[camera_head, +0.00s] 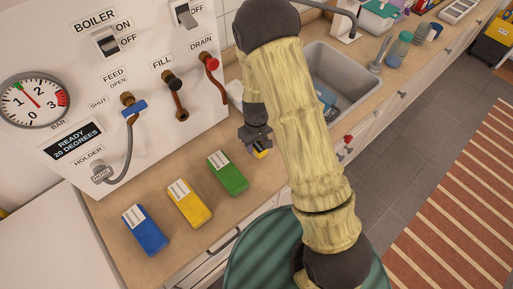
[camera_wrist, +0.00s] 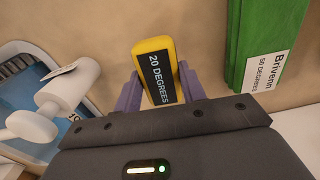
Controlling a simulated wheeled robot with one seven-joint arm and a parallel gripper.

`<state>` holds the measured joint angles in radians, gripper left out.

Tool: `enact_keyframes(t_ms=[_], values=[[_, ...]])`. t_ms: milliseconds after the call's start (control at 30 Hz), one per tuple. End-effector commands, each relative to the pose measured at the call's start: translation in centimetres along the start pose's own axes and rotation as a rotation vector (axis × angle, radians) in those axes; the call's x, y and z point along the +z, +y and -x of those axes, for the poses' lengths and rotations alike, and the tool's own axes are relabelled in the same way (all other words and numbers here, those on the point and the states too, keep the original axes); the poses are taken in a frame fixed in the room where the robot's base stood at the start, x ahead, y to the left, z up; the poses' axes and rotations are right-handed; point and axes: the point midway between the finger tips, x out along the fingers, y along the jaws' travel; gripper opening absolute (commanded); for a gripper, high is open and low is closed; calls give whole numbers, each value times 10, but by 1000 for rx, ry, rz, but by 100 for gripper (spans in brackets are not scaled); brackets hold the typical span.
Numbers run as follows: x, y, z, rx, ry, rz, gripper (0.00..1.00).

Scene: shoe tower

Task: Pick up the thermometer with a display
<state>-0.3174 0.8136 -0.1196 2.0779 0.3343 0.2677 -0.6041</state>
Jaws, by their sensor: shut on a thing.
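I cannot tell whether the thermometer touches the counter.
A green packet (camera_head: 228,172) marked "Brivenn 50 degrees" in the wrist view (camera_wrist: 262,45), a yellow packet (camera_head: 189,203) and a blue packet (camera_head: 146,229) lie on the counter. The boiler panel (camera_head: 140,75) stands behind. The sink (camera_head: 348,85) is right. A white faucet-like object (camera_wrist: 55,100) is close left.

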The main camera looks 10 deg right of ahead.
Motion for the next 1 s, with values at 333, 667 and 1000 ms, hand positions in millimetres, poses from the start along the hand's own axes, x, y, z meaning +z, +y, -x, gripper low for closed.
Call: enact_keyframes(t_ms=[333,667,1000], values=[[-1,0,56,1,3,1,18],[0,0,68,0,0,0,18],[0,0,68,0,0,0,18]])
